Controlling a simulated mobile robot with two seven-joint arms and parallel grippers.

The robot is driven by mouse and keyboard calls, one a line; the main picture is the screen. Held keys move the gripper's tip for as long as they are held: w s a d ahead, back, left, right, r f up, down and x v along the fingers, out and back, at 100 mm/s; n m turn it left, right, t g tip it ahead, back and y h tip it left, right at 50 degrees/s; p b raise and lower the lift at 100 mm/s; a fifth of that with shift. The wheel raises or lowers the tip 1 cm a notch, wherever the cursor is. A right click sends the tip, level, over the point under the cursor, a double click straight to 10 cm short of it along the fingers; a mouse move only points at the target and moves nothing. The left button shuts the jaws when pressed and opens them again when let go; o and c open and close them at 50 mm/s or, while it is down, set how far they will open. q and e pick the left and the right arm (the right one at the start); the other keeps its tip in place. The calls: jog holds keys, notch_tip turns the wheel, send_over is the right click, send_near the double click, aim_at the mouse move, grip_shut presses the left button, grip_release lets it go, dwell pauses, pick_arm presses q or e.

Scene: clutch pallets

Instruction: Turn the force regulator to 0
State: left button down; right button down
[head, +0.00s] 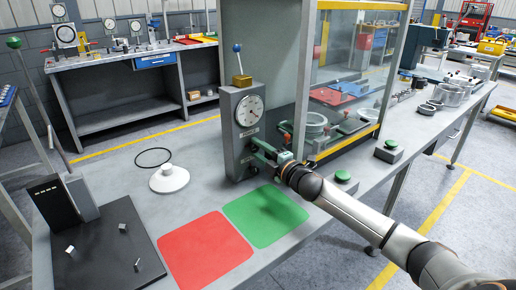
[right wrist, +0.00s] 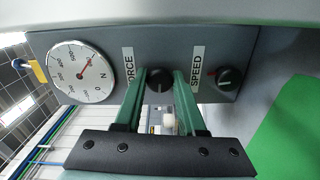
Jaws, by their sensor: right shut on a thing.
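The grey control box (head: 229,140) stands on the bench beside the clear-windowed press, with a round dial (head: 249,111) on its front. In the right wrist view the dial (right wrist: 84,72) shows a red needle; its exact reading is too small to tell. The black force regulator knob (right wrist: 159,79) sits beside the FORCE label, partly hidden by the fingers. My right gripper (right wrist: 160,82) has its green fingers shut on this knob. It also shows in the head view at the lower front of the box (head: 266,153). My left gripper is not in view.
A second black knob (right wrist: 230,78) with a SPEED label sits next to the force knob. A blue-balled lever (head: 237,62) tops the box. Red (head: 205,252) and green (head: 265,215) mats, a white round base (head: 169,179) and a black tray (head: 105,249) lie on the bench.

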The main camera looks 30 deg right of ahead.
jog(key=n, duration=0.4)
jog(key=shift+n, duration=0.4)
jog(key=shift+r+n+p, duration=0.1)
jog(key=shift+n+p, duration=0.2)
jog(key=shift+n, duration=2.2)
jog(key=c, duration=0.5)
grip_release()
jog(key=shift+s, duration=0.1)
